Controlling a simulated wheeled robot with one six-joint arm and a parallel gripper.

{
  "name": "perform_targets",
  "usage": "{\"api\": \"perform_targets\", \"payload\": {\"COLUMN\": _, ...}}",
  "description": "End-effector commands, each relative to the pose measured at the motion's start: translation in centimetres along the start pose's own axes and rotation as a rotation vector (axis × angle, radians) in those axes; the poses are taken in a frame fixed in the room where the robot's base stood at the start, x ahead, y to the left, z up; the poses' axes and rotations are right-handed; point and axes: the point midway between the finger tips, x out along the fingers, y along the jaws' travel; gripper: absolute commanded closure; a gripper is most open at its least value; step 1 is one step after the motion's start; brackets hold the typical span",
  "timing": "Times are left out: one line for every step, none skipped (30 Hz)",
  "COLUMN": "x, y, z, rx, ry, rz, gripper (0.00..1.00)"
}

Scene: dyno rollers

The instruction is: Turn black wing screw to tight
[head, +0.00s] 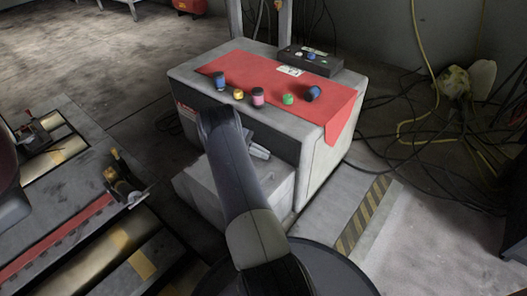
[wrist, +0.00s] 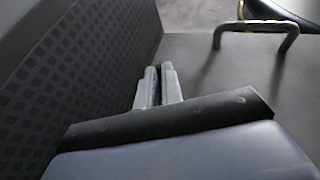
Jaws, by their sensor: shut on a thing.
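My gripper (wrist: 159,72) shows in the wrist view with its two grey fingers close together, a narrow dark gap between them. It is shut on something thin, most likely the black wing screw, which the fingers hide. The fingertips are near a dark patterned panel on the left. In the head view my gripper (head: 259,151) is low at the front of the grey cabinet (head: 325,160), above a lower grey box (head: 275,190). My own arm covers part of that spot. No wing screw can be made out in the head view.
A metal handle (wrist: 255,24) stands at the upper right in the wrist view. Rollers (head: 75,255) lie at left; cables (head: 440,145) lie on the floor at right.

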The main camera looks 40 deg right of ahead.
Motion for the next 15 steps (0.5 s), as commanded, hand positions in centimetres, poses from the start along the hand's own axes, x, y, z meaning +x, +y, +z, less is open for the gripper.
{"api": "perform_targets", "payload": {"x": 0.43, "y": -0.44, "z": -0.14, "rx": -0.005, "ry": -0.011, "rz": -0.029, "gripper": 1.00}}
{"api": "perform_targets", "payload": {"x": 0.43, "y": -0.45, "z": -0.14, "rx": -0.003, "ry": -0.011, "rz": -0.034, "gripper": 1.00}}
{"api": "perform_targets", "payload": {"x": 0.42, "y": -0.45, "z": -0.13, "rx": -0.001, "ry": -0.012, "rz": -0.040, "gripper": 1.00}}
{"api": "perform_targets", "payload": {"x": 0.41, "y": -0.46, "z": -0.12, "rx": 0.001, "ry": -0.012, "rz": -0.043, "gripper": 1.00}}
{"api": "perform_targets", "payload": {"x": 0.40, "y": -0.47, "z": -0.11, "rx": 0.002, "ry": -0.012, "rz": -0.046, "gripper": 1.00}}
{"api": "perform_targets", "payload": {"x": 0.40, "y": -0.48, "z": -0.11, "rx": 0.002, "ry": -0.013, "rz": -0.049, "gripper": 1.00}}
{"api": "perform_targets", "payload": {"x": 0.40, "y": -0.49, "z": -0.11, "rx": 0.003, "ry": -0.013, "rz": -0.050, "gripper": 1.00}}
{"api": "perform_targets", "payload": {"x": 0.40, "y": -0.49, "z": -0.11, "rx": 0.003, "ry": -0.013, "rz": -0.051, "gripper": 1.00}}
{"api": "perform_targets", "payload": {"x": 0.40, "y": -0.50, "z": -0.11, "rx": 0.003, "ry": -0.013, "rz": -0.052, "gripper": 1.00}}
{"api": "perform_targets", "payload": {"x": 0.40, "y": -0.51, "z": -0.11, "rx": 0.003, "ry": -0.013, "rz": -0.052, "gripper": 1.00}}
{"api": "perform_targets", "payload": {"x": 0.39, "y": -0.51, "z": -0.11, "rx": 0.003, "ry": -0.014, "rz": -0.052, "gripper": 1.00}}
{"api": "perform_targets", "payload": {"x": 0.39, "y": -0.52, "z": -0.11, "rx": 0.003, "ry": -0.014, "rz": -0.052, "gripper": 1.00}}
{"api": "perform_targets", "payload": {"x": 0.38, "y": -0.52, "z": -0.11, "rx": 0.003, "ry": -0.014, "rz": -0.052, "gripper": 1.00}}
{"api": "perform_targets", "payload": {"x": 0.38, "y": -0.52, "z": -0.11, "rx": 0.003, "ry": -0.014, "rz": -0.052, "gripper": 1.00}}
{"api": "perform_targets", "payload": {"x": 0.38, "y": -0.52, "z": -0.11, "rx": 0.003, "ry": -0.014, "rz": -0.052, "gripper": 1.00}}
